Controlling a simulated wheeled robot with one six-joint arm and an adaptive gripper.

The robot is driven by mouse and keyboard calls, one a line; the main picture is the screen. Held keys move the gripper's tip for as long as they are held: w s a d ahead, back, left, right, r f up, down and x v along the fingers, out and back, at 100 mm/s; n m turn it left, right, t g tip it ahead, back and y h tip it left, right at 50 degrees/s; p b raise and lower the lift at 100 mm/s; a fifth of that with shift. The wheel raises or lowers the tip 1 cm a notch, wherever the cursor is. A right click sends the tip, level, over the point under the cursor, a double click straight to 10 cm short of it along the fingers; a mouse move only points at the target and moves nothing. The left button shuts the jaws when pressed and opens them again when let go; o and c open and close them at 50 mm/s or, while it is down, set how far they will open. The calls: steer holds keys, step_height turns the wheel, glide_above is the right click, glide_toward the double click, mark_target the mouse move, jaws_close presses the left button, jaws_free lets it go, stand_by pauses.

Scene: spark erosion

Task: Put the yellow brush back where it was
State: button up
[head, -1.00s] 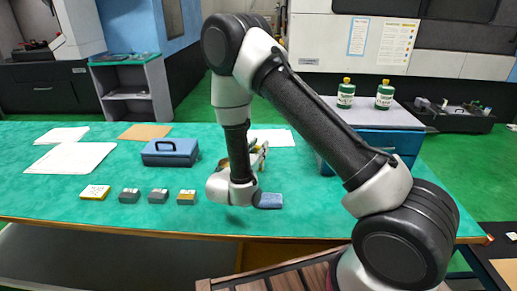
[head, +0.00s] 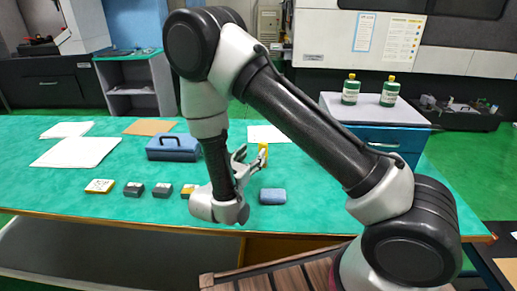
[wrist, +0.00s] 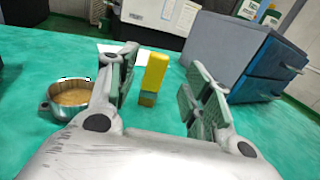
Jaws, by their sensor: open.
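An upright yellow block-shaped thing with a grey-green lower end, which I take to be the yellow brush (wrist: 155,75), stands on the green table. In the wrist view it shows between my two spread fingers, seemingly just beyond them; no contact shows. In the head view a small part of the yellow brush (head: 263,154) shows just past my fingertips, the rest hidden by my gripper. My gripper (head: 249,160) is open and empty, low over the table.
A round metal dish (wrist: 66,112) with brown contents stands left of my fingers. A blue drawer cabinet (wrist: 245,50) is at the right. A blue block (head: 272,196) lies near the front; a blue toolbox (head: 173,152) and several small blocks (head: 162,189) lie left.

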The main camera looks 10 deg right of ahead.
steer(key=s+d+r+m+g+h, duration=0.1)
steer(key=s+d+r+m+g, duration=0.4)
steer(key=d+r+m+g, duration=0.4)
steer(key=s+d+r+m+g, duration=0.45)
steer(key=d+r+m, duration=0.2)
steer(key=d, duration=0.35)
steer(key=s+d+r+m+t+y, duration=0.1)
steer(key=s+r+m+t+y, duration=0.1)
steer(key=s+r+m+y, duration=0.2)
steer(key=s+r+m+t+y, duration=0.2)
steer(key=s+r+m+y, duration=0.2)
steer(key=s+m+y, duration=0.4)
steer(key=shift+s+d+y, duration=0.3)
steer(key=shift+s+d, duration=0.05)
steer(key=shift+s, duration=2.4)
steer(key=shift+r+m, duration=0.1)
steer(key=shift+m, duration=0.15)
